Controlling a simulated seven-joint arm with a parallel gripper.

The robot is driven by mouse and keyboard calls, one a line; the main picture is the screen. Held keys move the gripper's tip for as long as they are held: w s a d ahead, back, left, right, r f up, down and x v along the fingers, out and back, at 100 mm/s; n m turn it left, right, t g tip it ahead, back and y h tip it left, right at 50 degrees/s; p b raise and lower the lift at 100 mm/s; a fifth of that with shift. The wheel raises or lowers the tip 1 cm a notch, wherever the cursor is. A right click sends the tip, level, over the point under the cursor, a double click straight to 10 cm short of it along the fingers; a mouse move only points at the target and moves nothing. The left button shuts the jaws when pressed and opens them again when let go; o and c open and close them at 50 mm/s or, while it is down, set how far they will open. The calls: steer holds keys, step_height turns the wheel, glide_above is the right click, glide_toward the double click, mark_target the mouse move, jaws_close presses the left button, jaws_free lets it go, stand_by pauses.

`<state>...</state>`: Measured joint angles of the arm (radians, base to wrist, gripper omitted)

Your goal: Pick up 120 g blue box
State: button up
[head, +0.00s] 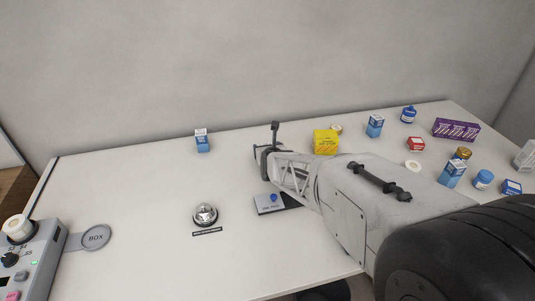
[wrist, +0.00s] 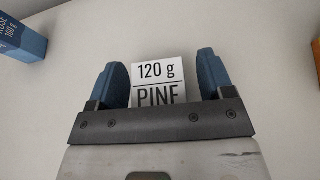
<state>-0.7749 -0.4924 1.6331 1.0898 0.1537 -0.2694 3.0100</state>
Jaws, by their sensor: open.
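In the wrist view, a white label face reading "120 g PINE" (wrist: 158,82) shows between the two blue fingers of my gripper (wrist: 160,78). The fingers are open, one on each side of it; small gaps appear on both sides. Its lower part is hidden behind the gripper, and no blue side of it shows. In the head view my gripper (head: 264,152) is low over the counter, left of the yellow box, and I cannot make out the labelled item there. A blue box marked "160 g" (wrist: 22,42) is at the upper left of the wrist view.
A blue-white box (head: 202,141) stands left of my gripper, and a yellow box (head: 326,142) stands right of it. A bell (head: 205,214) and a grey pad (head: 268,204) are nearer. Several boxes and jars crowd the right side. The counter's left part (head: 110,185) is mostly clear.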

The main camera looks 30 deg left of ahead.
stand_by(0.3)
steer(key=c, duration=1.1)
steer(key=shift+o, duration=0.2)
steer(key=shift+r, duration=0.1)
steer(key=shift+r, duration=4.95)
